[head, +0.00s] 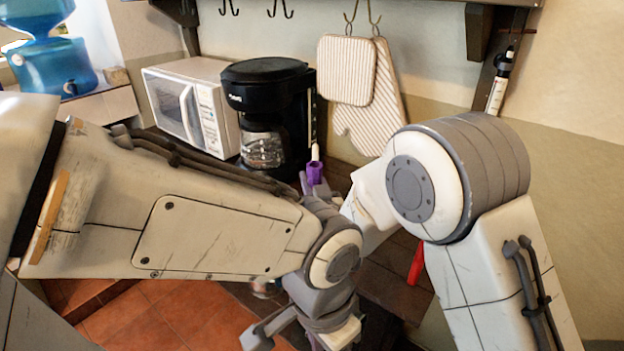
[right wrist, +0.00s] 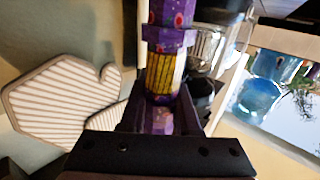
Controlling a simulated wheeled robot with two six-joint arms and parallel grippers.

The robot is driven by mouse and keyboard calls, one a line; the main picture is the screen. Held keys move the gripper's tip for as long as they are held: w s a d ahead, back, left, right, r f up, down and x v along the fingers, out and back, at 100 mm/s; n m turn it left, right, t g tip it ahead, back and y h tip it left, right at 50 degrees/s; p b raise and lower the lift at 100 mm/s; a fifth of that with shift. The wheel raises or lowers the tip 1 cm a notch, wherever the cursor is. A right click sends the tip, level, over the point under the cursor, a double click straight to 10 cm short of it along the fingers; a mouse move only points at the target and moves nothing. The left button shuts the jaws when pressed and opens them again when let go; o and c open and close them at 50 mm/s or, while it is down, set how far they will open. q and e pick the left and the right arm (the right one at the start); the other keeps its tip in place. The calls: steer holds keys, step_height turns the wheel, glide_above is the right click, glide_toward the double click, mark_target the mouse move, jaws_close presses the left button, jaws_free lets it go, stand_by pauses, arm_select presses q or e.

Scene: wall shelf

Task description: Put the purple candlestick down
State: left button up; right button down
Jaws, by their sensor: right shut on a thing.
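The purple candlestick (right wrist: 162,75) has a patterned purple body and a yellow banded middle. In the right wrist view my right gripper (right wrist: 160,118) is shut on it. In the head view only a purple part of the candlestick (head: 315,171) with a pale tip shows, in front of the coffee maker; the rest is hidden behind my arms. My right gripper (head: 312,186) is mostly hidden there by my left wrist. My left gripper (head: 304,335) is low at the bottom of the head view, its fingers apart. What lies under the candlestick is hidden.
A black coffee maker (head: 265,95) with a glass jug and a white microwave (head: 187,103) stand behind my arms. Striped mitts (head: 347,70) hang from hooks on the wall. A red object (head: 416,263) shows between my arms. My left arm crosses close in front of the right gripper.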

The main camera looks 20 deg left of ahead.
steer(key=shift+f+b, duration=0.25)
steer(key=shift+b, duration=0.05)
steer(key=c, duration=0.6)
jaws_free()
steer(key=shift+c, duration=0.2)
arm_select(q)
steer(key=shift+f, duration=0.15)
arm_select(e)
steer(key=shift+r, duration=0.1)
